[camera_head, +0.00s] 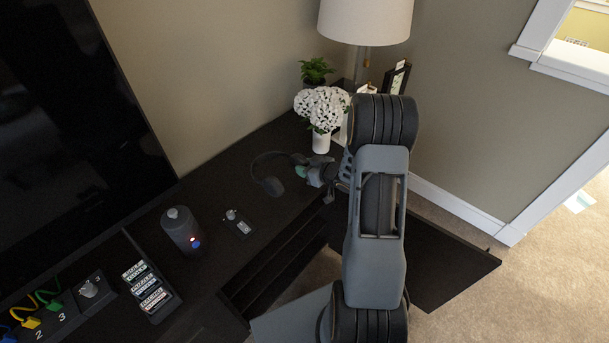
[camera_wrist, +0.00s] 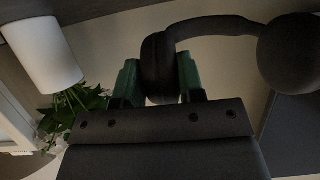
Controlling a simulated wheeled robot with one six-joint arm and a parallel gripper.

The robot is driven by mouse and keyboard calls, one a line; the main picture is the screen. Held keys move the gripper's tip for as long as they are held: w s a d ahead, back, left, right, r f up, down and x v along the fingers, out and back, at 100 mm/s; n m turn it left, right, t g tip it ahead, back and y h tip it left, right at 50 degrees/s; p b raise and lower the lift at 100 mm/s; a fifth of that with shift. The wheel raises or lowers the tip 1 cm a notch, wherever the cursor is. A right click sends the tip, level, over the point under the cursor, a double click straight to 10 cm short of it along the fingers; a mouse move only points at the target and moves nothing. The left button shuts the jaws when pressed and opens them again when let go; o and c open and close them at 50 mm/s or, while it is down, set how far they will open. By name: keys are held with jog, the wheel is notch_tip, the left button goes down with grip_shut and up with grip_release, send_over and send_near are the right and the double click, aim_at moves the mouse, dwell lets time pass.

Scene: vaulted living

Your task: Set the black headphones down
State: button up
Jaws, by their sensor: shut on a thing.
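The black headphones (camera_head: 270,184) are over the dark cabinet top, left of my gripper in the head view. My gripper (camera_head: 303,167) reaches in from the right, beside the white flowers. In the wrist view the headphones (camera_wrist: 222,27) show close up, with the band running right to a large round earcup. My gripper (camera_wrist: 160,80) has its two green fingers on either side of the other earcup and is shut on it. I cannot tell whether the headphones touch the cabinet top.
The dark cabinet (camera_head: 215,190) has an open front door (camera_head: 440,265). White flowers in a vase (camera_head: 321,142), a lamp (camera_head: 365,22) and a frame (camera_head: 397,78) stand at the back. Bare top lies between.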

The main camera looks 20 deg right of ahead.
aim_at(304, 181)
jog(key=shift+w+f, duration=0.45)
jog(key=shift+f, duration=0.75)
jog(key=shift+w+f, duration=0.1)
jog(key=shift+f, duration=0.8)
jog(key=shift+f+b, duration=0.15)
jog(key=shift+b, duration=0.2)
jog(key=o, duration=1)
jog(key=shift+o, duration=0.2)
